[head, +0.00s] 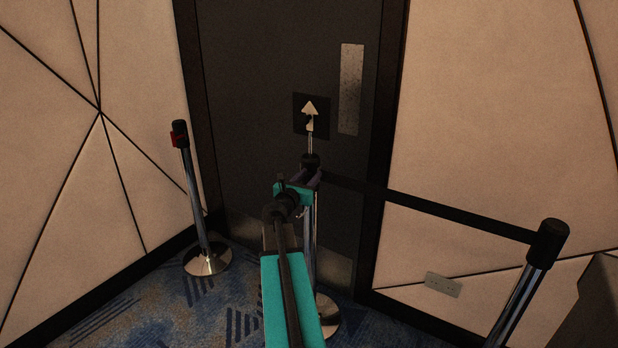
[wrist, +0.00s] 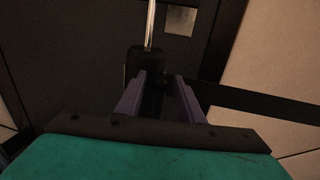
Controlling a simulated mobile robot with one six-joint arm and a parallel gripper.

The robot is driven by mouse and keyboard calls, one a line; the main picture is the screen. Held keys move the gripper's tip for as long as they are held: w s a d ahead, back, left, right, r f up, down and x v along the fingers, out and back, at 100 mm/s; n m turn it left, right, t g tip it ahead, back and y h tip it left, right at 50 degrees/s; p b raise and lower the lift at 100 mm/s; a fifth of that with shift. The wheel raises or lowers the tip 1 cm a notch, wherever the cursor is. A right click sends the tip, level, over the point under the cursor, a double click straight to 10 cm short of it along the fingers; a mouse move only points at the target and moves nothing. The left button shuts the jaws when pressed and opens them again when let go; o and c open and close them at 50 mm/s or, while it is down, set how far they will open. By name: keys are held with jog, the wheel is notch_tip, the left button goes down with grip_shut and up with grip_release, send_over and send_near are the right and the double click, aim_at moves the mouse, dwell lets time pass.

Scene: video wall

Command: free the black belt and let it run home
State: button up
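The black belt (head: 455,215) is stretched from the black head of the right post (head: 549,241) to the black head of the middle post (head: 311,160), in front of the dark door. In the wrist view the belt (wrist: 255,103) comes in from the right, behind my right finger, toward the middle post's head (wrist: 146,62). My gripper (head: 310,176) is at that head, at the belt's end. Its two purple fingers (wrist: 160,76) stand apart, with a dark part between them. Whether they touch it is too dark to tell. The belt's end clip is mostly hidden.
A left post (head: 195,215) with a red piece on its black head stands apart near the wall. A sign with a pale arrow (head: 310,115) rises above the middle post. The door (head: 245,130) is close behind. Patterned carpet (head: 130,310) is open at the left front.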

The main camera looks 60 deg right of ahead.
grip_shut()
jog(key=shift+f, duration=0.1)
dwell(0.3)
